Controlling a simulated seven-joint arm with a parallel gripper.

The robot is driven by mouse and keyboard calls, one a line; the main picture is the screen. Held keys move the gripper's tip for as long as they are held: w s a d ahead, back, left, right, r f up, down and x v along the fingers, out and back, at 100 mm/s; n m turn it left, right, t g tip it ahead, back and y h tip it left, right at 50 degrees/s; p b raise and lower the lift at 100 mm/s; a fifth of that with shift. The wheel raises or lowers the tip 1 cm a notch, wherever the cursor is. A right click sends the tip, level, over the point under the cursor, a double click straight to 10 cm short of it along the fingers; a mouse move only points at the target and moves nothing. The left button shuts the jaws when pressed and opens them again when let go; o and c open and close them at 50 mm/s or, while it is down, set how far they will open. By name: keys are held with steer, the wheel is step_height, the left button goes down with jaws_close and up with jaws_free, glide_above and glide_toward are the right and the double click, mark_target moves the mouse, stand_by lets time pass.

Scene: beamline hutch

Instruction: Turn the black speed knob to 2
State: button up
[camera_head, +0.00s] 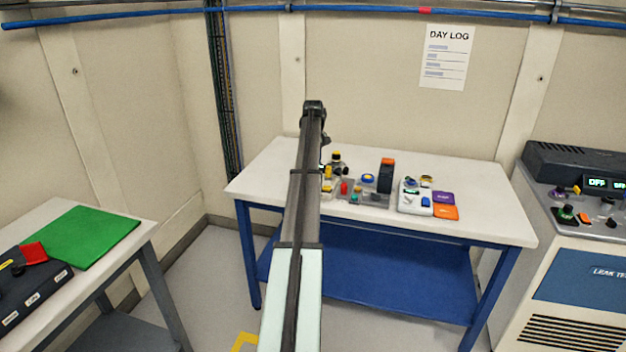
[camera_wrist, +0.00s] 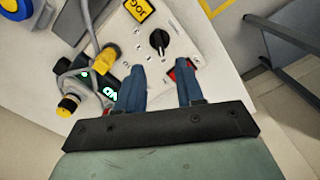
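The black knob (camera_wrist: 159,40) sits on a pale control panel (camera_wrist: 190,42) in the wrist view, with small marks around it too small to read. A light pointer line shows on the knob; I cannot tell which number it points at. My gripper (camera_wrist: 160,68) has two blue fingers, open and apart, with nothing between them. In the wrist picture the fingertips are just below the knob, not around it. In the head view my arm hides part of the panel area, and I cannot make out the knob or the fingers there.
A yellow-and-black plug (camera_wrist: 68,104) with a grey cable is at left. The white table (camera_head: 480,212) holds several devices; its front right is clear.

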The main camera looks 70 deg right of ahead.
step_height(320, 180, down, 8)
steer(key=shift+r, duration=0.1)
stand_by(0.4)
jaws_close()
stand_by(0.3)
